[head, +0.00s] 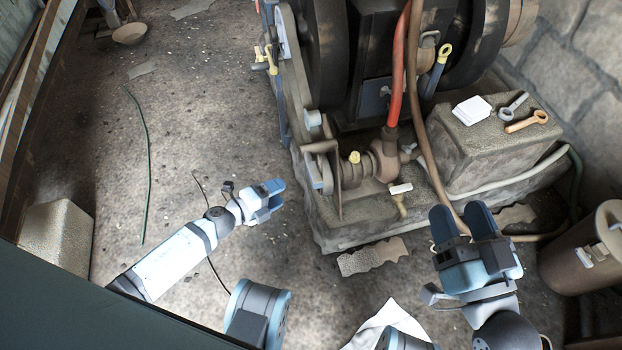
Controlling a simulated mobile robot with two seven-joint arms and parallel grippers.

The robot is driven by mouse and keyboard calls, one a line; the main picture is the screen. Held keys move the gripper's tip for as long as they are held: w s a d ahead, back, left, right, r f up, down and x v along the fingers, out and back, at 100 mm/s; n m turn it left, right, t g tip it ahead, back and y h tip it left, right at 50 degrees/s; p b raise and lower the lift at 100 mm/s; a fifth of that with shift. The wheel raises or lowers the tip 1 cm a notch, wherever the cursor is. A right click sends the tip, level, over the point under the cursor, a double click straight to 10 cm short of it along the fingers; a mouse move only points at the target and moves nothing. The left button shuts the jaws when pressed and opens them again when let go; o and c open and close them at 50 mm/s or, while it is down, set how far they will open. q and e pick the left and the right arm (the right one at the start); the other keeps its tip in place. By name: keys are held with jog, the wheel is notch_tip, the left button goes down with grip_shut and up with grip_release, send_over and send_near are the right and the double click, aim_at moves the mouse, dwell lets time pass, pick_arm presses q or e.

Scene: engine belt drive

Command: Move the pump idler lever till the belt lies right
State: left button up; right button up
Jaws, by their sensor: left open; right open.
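The belt (296,85) runs down the left side of the engine (360,70) to the small pulley (327,178) beside the pump (385,160). A pale blue round part (313,118) sits against the belt's lower run. Yellow-ended levers (270,62) stand left of the belt's top; I cannot tell which part is the idler lever, or how the belt sits on its pulleys. My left gripper (277,191) is open and empty, left of the pump pulley and apart from it. My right gripper (462,214) is open and empty, in front of the stone plinth.
Red (397,70) and brown hoses hang before the engine. A brown canister (590,250) stands at right. The floor at left is mostly clear.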

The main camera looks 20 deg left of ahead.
aim_at(310, 176)
pick_arm(q)
jog(key=b+x, duration=0.2)
jog(key=x, duration=0.9)
jog(key=shift+w+d+f, duration=0.1)
jog(key=shift+w+d, duration=0.1)
jog(key=shift+w, duration=0.05)
pick_arm(e)
notch_tip(310, 176, down, 4)
jog(key=shift+w+a+r+g, duration=0.1)
jog(key=shift+a+g, duration=0.05)
jog(key=shift+g, duration=0.65)
